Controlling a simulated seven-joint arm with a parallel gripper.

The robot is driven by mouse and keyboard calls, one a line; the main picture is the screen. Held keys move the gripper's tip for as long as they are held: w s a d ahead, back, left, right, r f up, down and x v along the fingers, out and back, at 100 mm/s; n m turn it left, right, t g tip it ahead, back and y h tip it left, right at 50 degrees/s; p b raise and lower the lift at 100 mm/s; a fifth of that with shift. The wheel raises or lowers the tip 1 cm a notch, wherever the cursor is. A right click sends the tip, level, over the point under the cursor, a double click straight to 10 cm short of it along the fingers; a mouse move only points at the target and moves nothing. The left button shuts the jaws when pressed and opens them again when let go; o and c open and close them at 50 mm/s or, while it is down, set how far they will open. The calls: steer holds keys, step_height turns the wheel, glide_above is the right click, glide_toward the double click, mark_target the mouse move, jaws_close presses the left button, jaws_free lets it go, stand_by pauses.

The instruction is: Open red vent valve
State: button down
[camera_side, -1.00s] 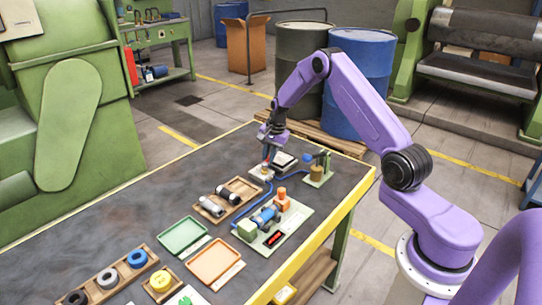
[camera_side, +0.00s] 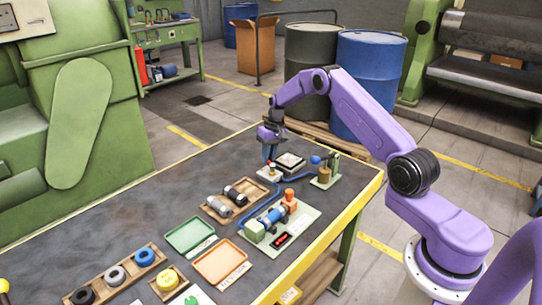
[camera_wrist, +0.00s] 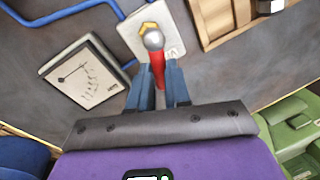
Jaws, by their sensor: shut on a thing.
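The red vent valve lever (camera_wrist: 158,72) stands between my two fingers in the wrist view, under a round silver knob and a yellow hex fitting (camera_wrist: 148,27). It is mounted on a small white plate (camera_wrist: 172,47), which also shows in the side view (camera_side: 266,176) at the far end of the bench. My gripper (camera_wrist: 161,84) is shut on the red lever, with one blue-grey finger on each side. In the side view my gripper (camera_side: 269,157) points down at the valve. My fingers hide part of the lever there.
A square dial gauge (camera_wrist: 85,74) sits close beside the valve plate; it also shows in the side view (camera_side: 290,162). Blue hose (camera_side: 255,205) runs along the bench. A wooden tray with dark cylinders (camera_side: 216,216) and a pump board (camera_side: 305,222) are nearer the side camera.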

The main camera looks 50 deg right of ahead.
steer(key=shift+w+a+n+g, duration=0.15)
steer(key=shift+a+n, duration=0.1)
steer(key=shift+n, duration=0.55)
steer(key=shift+a+n+g, duration=0.15)
steer(key=shift+a+n, duration=0.1)
steer(key=shift+n, duration=0.55)
steer(key=c, duration=1.1)
jaws_free()
steer(key=d+r, duration=0.1)
steer(key=r, duration=0.4)
steer(key=d+r, duration=0.1)
steer(key=r, duration=0.5)
steer(key=d+r, duration=0.1)
steer(key=r, duration=0.5)
steer(key=shift+d, duration=0.15)
